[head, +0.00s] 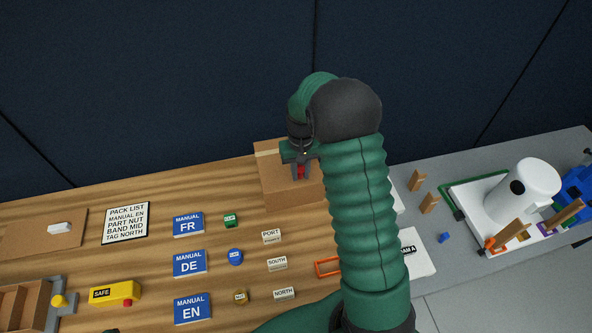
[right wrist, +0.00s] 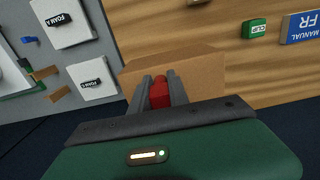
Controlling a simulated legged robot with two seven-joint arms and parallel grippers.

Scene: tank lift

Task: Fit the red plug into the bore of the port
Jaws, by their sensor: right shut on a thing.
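My right gripper (head: 300,172) is shut on a small red piece, the red plug (head: 301,171), over the cardboard box (head: 283,194) at the back of the bench. In the right wrist view the red plug (right wrist: 159,94) sits between the two grey fingers of the gripper (right wrist: 159,80), in front of the box (right wrist: 207,76). I cannot tell whether the plug touches the box. A white cylinder (head: 538,178) with a dark round opening (head: 517,187) lies at the right; it looks like the port with its bore. My left gripper is not in view.
The cylinder is on a white board (head: 474,212), with wooden blocks and blue parts around it. Blue manuals (head: 190,263), small tags and a yellow SAFE block (head: 114,292) are on the wood at the left. My right arm hides part of the bench. A dark wall stands behind.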

